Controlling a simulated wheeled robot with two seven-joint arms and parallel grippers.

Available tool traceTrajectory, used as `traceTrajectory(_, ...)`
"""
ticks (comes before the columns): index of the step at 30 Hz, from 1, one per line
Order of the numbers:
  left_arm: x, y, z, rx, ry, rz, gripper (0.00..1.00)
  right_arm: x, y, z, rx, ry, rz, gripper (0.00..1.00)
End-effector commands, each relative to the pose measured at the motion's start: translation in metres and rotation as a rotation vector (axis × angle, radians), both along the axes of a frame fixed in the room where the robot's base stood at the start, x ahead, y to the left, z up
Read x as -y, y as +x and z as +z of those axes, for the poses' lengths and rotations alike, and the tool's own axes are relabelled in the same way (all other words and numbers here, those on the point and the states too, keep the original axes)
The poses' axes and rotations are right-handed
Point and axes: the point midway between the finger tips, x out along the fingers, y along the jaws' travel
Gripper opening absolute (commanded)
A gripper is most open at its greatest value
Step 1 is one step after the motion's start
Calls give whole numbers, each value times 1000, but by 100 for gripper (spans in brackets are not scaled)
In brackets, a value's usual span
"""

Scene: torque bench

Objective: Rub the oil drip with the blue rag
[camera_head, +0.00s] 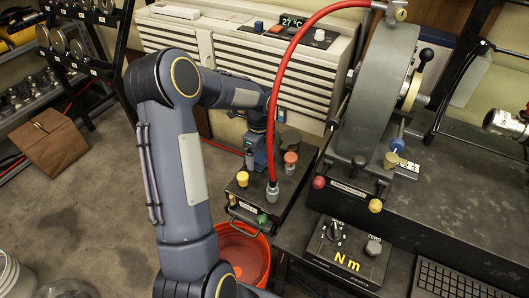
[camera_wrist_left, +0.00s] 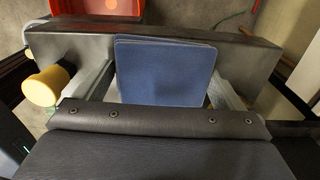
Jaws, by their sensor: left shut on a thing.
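My left gripper (camera_head: 256,158) is at the dark metal box (camera_head: 262,208) near the middle of the head view, close to its back edge. In the left wrist view, the blue rag (camera_wrist_left: 165,72) is a flat, folded pad between the fingers of my left gripper (camera_wrist_left: 160,88), which is shut on it. The rag is over the grey surface of the box; I cannot tell whether it touches. The oil drip cannot be made out in either view; the rag or gripper may hide it. My right gripper is not in view.
A yellow knob (camera_head: 243,179) and an orange knob (camera_head: 291,158) stand up from the box. A red hose (camera_head: 274,110) rises from it. An orange bucket (camera_head: 250,252) stands below its front. The dark bench (camera_head: 450,200) with a large grey wheel (camera_head: 378,85) is to the right.

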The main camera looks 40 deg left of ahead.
Motion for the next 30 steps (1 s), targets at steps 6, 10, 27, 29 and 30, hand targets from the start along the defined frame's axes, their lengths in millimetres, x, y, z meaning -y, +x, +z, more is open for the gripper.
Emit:
traceTrajectory(6,-20,-2,-1,-1,1,4,72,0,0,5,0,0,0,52)
traceTrajectory(10,-25,-3,-2,0,1,1,72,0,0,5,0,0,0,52)
traceTrajectory(27,-25,-3,27,1,2,2,72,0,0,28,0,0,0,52)
traceTrajectory(29,-24,-3,33,1,2,2,72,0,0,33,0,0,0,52)
traceTrajectory(30,-25,-3,37,1,2,2,72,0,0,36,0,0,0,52)
